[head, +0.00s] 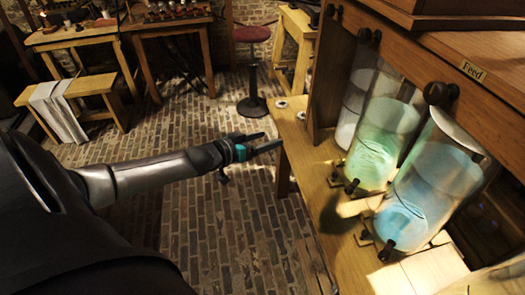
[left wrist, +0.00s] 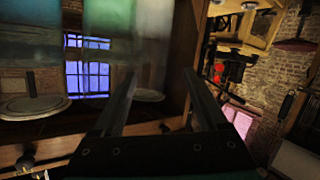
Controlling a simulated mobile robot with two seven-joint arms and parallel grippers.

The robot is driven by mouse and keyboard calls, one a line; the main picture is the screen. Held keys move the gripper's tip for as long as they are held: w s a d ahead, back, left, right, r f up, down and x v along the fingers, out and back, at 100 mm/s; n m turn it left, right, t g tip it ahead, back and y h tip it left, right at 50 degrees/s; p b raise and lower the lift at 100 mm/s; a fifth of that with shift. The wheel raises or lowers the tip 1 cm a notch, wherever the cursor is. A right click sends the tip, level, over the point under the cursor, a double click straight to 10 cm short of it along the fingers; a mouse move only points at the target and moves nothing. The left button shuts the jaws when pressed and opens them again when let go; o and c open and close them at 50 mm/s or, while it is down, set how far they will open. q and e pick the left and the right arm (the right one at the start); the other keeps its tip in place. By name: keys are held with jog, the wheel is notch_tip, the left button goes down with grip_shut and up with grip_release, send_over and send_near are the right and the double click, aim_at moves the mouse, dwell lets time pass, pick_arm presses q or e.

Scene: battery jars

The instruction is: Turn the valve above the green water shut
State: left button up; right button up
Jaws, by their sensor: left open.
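The green-water jar (head: 375,145) stands on the bench between a pale jar (head: 355,105) and a blue-water jar (head: 435,185). Dark knobs are fixed along the wooden beam above. The knob pair (head: 370,36) up and left of the green jar's top appears to be its valve, but I cannot tell for sure. My left gripper (head: 272,141) is open and empty over the floor left of the bench, apart from jars and knobs. In the left wrist view its fingers (left wrist: 160,75) are spread, with green water (left wrist: 112,35) and blue water (left wrist: 37,40) beyond. My right gripper is not in view.
Small dark fittings (head: 386,250) stick out at the jar bases. The bench (head: 330,215) and a beam marked "Feed" (head: 473,70) bound the right side. A red stool (head: 251,34) and tables stand at the back. The brick floor (head: 215,215) is clear.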

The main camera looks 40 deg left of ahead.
pick_arm(q)
jog(key=shift+s+f, duration=0.2)
jog(key=shift+f, duration=0.3)
jog(key=shift+s+f, duration=0.2)
jog(key=shift+f, duration=0.25)
jog(key=shift+f, duration=0.1)
jog(key=s+d+f+g+y+b, duration=0.1)
jog(key=s+f+g+b, duration=0.1)
jog(key=s+f, duration=0.6)
jog(key=s+f+g+y+b, duration=0.15)
jog(key=s+f, duration=0.25)
jog(key=f, duration=0.8)
jog(key=s+d+f+g+y+b, duration=0.1)
jog(key=s+f+g, duration=0.2)
jog(key=s+f, duration=0.55)
jog(key=s+d+f+m+g+b, duration=0.1)
jog(key=s+d+f+g, duration=0.1)
jog(key=s+d+f, duration=0.2)
jog(key=s+d+f+g+b, duration=0.1)
jog(key=s+d+f, duration=0.4)
jog(key=s, duration=0.6)
jog(key=s+d+f+m+g+b, duration=0.1)
jog(key=s+d+f+g, duration=0.3)
jog(key=s+f, duration=0.3)
jog(key=shift+s+d+f+m, duration=0.3)
jog(key=shift+s+d+f, duration=0.15)
jog(key=shift+d, duration=0.25)
jog(key=shift+w+h, duration=0.1)
jog(key=shift+h, duration=0.15)
